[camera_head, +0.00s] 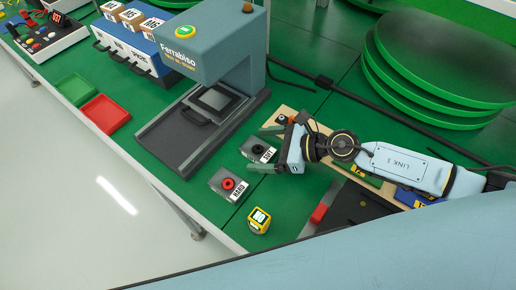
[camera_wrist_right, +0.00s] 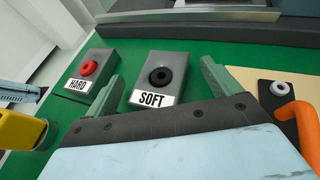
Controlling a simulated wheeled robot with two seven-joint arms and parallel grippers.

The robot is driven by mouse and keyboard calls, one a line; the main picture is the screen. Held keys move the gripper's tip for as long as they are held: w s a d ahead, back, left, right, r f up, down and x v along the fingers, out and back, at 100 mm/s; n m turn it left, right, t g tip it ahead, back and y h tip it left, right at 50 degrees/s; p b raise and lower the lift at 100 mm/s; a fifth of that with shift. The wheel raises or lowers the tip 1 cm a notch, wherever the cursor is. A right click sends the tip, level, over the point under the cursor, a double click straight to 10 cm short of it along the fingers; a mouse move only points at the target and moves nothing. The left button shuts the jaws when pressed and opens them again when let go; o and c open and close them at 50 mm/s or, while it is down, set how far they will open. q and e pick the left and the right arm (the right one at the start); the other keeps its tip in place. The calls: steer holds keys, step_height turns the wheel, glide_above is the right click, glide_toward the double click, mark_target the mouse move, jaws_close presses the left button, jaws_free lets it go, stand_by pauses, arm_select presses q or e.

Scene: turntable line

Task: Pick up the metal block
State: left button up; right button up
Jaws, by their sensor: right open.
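No piece is plainly marked as the metal block. Two grey blocks lie on the green table: one labelled SOFT with a black round top (camera_head: 255,148), one labelled HARD with a red round top (camera_head: 228,185). In the right wrist view, the SOFT block (camera_wrist_right: 150,70) shows between my fingertips and the HARD block (camera_wrist_right: 85,72) beyond the left finger. My right gripper (camera_head: 264,149) is open and empty, its fingers at either side of the SOFT block in the picture; contact cannot be told. My left gripper is not in view.
A grey-blue press (camera_head: 215,45) stands behind the blocks. Red (camera_head: 105,114) and green (camera_head: 74,88) trays lie at left, near a blue-white rack (camera_head: 125,50) with boxes. Stacked green discs (camera_head: 440,60) are at back right. A wooden board (camera_head: 330,140) lies under my right arm.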

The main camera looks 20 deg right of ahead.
steer(key=shift+c, duration=0.4)
steer(key=c, duration=1.4)
